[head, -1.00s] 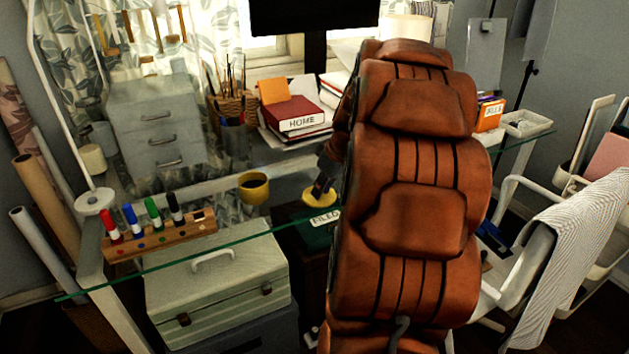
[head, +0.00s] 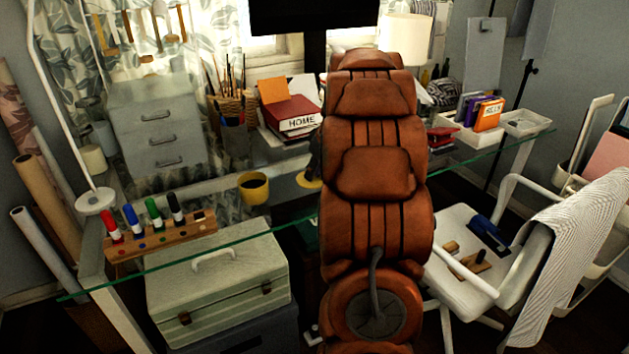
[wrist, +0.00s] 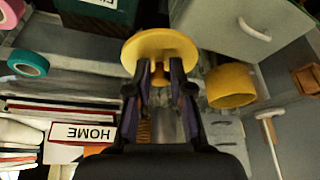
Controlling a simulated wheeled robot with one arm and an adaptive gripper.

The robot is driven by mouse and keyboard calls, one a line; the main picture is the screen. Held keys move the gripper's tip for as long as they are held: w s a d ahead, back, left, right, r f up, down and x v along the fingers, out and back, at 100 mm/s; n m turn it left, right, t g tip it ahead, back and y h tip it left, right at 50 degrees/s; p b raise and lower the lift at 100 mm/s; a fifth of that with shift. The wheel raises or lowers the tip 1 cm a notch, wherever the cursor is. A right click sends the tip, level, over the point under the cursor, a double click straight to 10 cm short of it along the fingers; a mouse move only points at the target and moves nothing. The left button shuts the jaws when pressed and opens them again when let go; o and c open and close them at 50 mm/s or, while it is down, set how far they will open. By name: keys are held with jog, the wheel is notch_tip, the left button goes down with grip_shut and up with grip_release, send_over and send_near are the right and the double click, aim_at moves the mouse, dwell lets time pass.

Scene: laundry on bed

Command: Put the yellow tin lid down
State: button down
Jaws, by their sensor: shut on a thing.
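The yellow tin lid (wrist: 160,46) is a round disc with a knob, shown in the wrist view. My gripper (wrist: 159,80) is shut on the knob, one finger on each side. In the head view the lid (head: 309,180) is partly hidden by my arm, and only its left part shows, to the right of the yellow tin (head: 254,189). The yellow tin is open at the top and apart from the lid. It also shows in the wrist view (wrist: 231,87), right of my gripper. I cannot tell how far the lid is above the glass desk.
The glass desk (head: 225,238) bears a pen rack (head: 165,236), grey drawers (head: 155,128), a brush basket (head: 236,106) and a HOME binder (head: 293,113). A pale toolbox (head: 217,275) stands below its front edge. A white chair (head: 465,230) is at right.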

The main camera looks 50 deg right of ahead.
aim_at(315, 179)
jog(key=shift+f, duration=1.6)
jog(key=shift+f, duration=0.2)
jog(key=c, duration=1)
grip_release()
jog(key=shift+c, duration=0.2)
jog(key=shift+r, duration=0.1)
jog(key=shift+r, duration=0.2)
jog(key=v, duration=1.2)
